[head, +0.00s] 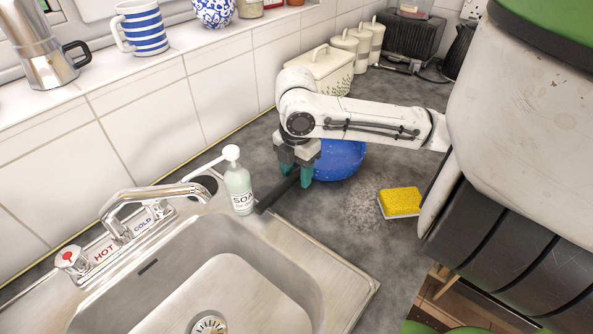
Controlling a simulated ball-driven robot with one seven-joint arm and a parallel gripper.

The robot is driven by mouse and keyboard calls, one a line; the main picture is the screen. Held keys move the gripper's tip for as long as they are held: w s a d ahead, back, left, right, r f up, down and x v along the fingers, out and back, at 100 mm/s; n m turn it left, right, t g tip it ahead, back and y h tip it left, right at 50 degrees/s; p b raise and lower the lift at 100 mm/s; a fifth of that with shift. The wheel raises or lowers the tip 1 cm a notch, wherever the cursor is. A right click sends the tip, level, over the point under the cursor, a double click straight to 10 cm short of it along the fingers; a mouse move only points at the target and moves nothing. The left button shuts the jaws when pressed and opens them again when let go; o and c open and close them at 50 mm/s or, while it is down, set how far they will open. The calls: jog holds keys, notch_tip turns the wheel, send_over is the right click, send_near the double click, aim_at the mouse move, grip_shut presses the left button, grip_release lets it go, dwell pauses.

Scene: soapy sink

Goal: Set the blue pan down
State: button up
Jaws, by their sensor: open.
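The blue pan (339,162) rests on the grey counter to the right of the sink, partly hidden behind my arm and gripper. Its dark handle (275,195) points down and left toward the sink's back right corner. My gripper (296,177) points down over the handle, with its teal fingertips around or just beside the handle near the pan. The fingers are open. I cannot tell whether they touch the handle.
A soap bottle (239,187) stands close to the handle's end at the sink's edge. A yellow sponge (400,202) lies right of the pan. The steel sink (345,290) has a tap (150,205). A cream bread bin (325,70) and canisters stand behind. Counter in front of the pan is clear.

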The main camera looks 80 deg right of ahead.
notch_tip(320, 180, up, 12)
jog(key=p, duration=0.1)
jog(key=shift+r, duration=0.15)
dwell(0.4)
jog(key=shift+a, duration=0.1)
dwell(0.6)
